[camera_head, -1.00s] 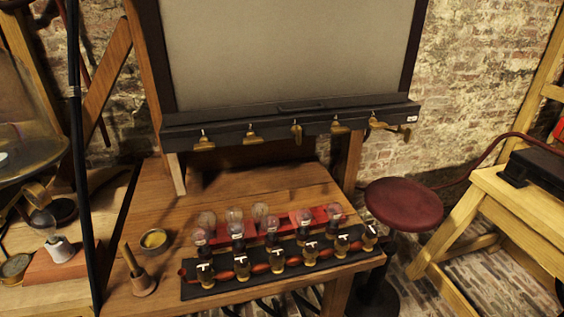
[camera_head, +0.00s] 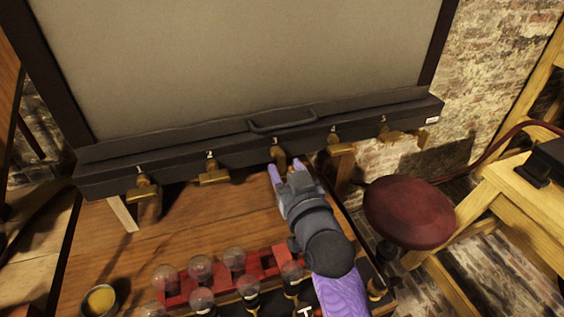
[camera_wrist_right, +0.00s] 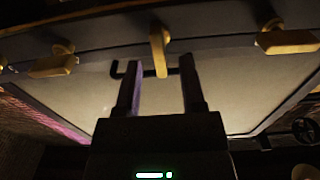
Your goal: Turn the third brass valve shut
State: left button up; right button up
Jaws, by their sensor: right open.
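A row of brass valves hangs under the dark ledge (camera_head: 235,150) of the large grey panel. The third valve (camera_head: 280,158) is the middle one; its handle points down, while the others lie crosswise. In the right wrist view the third valve (camera_wrist_right: 158,40) is centred ahead, its handle end appearing between my fingertips. My right gripper (camera_head: 285,169) is open, with purple-tipped fingers just below and beside that handle. I cannot tell whether they touch it; no grip shows. My left gripper is out of view.
Glass bulbs (camera_head: 201,267) in a red rack stand on the wooden table below, partly behind my right arm. A small cup (camera_head: 101,299) is at the lower left. A round red stool (camera_head: 410,212) and a yellow wooden bench (camera_head: 505,200) stand at the right.

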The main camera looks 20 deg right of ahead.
jog(key=shift+w, duration=0.95)
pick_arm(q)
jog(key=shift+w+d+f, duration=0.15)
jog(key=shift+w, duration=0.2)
pick_arm(e)
jog(key=shift+w, duration=0.15)
grip_shut()
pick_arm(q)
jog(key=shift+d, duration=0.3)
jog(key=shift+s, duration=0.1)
